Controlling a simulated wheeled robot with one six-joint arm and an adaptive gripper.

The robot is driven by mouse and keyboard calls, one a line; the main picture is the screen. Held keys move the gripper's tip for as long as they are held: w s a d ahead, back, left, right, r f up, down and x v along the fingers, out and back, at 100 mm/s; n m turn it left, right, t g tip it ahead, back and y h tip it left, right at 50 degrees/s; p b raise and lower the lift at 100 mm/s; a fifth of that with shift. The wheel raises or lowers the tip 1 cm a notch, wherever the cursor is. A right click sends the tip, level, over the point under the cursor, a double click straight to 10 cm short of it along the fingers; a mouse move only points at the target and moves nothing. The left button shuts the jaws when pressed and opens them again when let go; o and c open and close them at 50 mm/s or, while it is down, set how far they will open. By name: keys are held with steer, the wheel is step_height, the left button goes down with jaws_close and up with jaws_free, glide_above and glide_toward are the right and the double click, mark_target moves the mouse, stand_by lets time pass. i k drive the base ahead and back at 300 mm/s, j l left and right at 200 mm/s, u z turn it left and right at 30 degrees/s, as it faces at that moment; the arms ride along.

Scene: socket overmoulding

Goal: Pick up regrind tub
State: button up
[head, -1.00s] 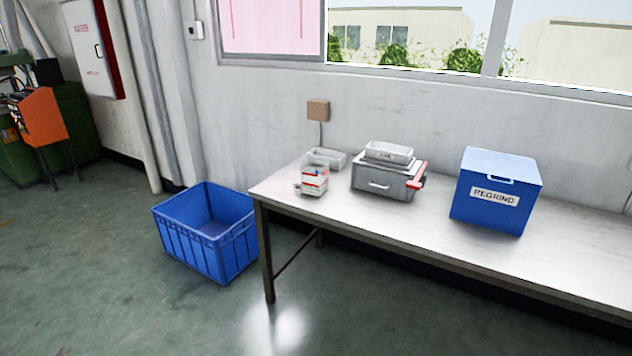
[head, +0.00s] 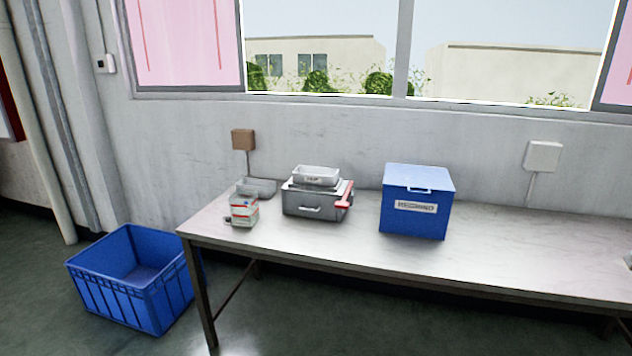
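The regrind tub (head: 416,201) is a blue box with a white label reading REGRIND and a light handle at its top front edge. It stands upright on the pale table (head: 330,250), right of a grey metal box. Its top looks closed. My gripper is not in the head view, so its state and its place relative to the tub do not show.
A grey metal box (head: 308,203) with a red part carries a small white tray (head: 317,175). A blue crate (head: 120,300) stands on the floor left of the table. Table space right of the tub is clear.

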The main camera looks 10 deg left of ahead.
mark_target(244, 203)
steer(key=i+j+u, duration=0.75)
steer(key=i, duration=0.2)
steer(key=i+j+u, duration=0.1)
steer(key=i+u, duration=0.3)
steer(key=i, duration=0.15)
